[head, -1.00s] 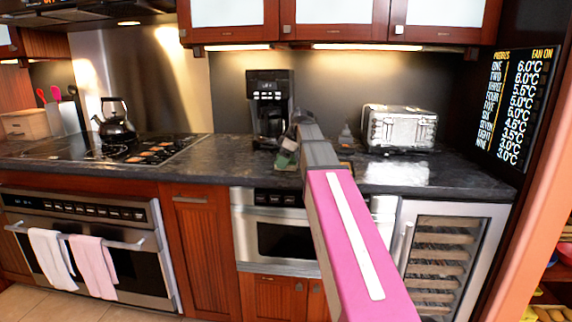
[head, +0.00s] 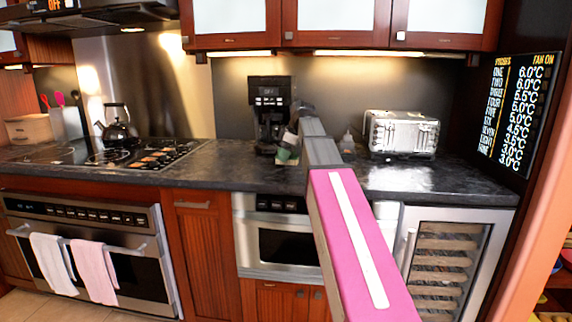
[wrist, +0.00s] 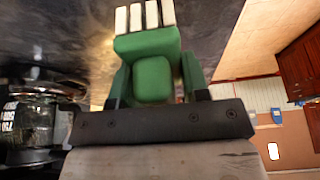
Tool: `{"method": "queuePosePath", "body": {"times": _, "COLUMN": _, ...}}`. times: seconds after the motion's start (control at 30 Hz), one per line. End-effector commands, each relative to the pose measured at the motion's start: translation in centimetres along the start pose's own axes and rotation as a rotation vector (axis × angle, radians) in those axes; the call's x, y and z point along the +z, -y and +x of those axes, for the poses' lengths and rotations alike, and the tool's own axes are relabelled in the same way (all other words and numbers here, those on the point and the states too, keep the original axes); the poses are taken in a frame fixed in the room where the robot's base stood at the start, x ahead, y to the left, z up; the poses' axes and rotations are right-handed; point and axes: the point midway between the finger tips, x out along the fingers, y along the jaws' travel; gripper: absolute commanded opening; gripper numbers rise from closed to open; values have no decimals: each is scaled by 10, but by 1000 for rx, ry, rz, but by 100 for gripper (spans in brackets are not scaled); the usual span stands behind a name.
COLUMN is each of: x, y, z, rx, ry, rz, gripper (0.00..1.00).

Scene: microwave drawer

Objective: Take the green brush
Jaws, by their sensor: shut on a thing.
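The green brush (wrist: 153,75) is between my gripper's fingers in the wrist view, with a row of white bristle blocks at its far end. My gripper (wrist: 155,92) is shut on it. In the head view the green brush (head: 285,155) shows small at the end of my arm, in front of the coffee maker and over the dark counter. My gripper (head: 289,146) is partly hidden by my arm there. I cannot tell exactly how far the brush is above the counter.
A black coffee maker (head: 269,103) stands just behind my gripper. A silver toaster (head: 402,133) is to the right and a small bottle (head: 347,143) is between them. A kettle (head: 117,128) sits on the cooktop at left. The microwave drawer (head: 282,243) below is shut.

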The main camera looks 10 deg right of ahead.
Motion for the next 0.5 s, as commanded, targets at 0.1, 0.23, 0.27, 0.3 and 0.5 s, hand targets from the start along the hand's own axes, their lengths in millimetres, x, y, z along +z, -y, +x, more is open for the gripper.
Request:
{"method": "queuePosePath", "body": {"times": 0.1, "x": -33, "y": 15, "z": -4, "rx": -2, "ry": -1, "rz": -5, "gripper": 18}}
{"method": "queuePosePath", "body": {"times": 0.23, "x": -63, "y": 29, "z": -10, "rx": -3, "ry": -1, "rz": -6, "gripper": 18}}
{"method": "queuePosePath", "body": {"times": 0.27, "x": -69, "y": 32, "z": -12, "rx": -3, "ry": -1, "rz": -6, "gripper": 18}}
{"method": "queuePosePath", "body": {"times": 0.3, "x": -76, "y": 35, "z": -14, "rx": -3, "ry": -1, "rz": -4, "gripper": 18}}
{"method": "queuePosePath", "body": {"times": 0.5, "x": -105, "y": 48, "z": -19, "rx": -3, "ry": -1, "rz": -3, "gripper": 18}}
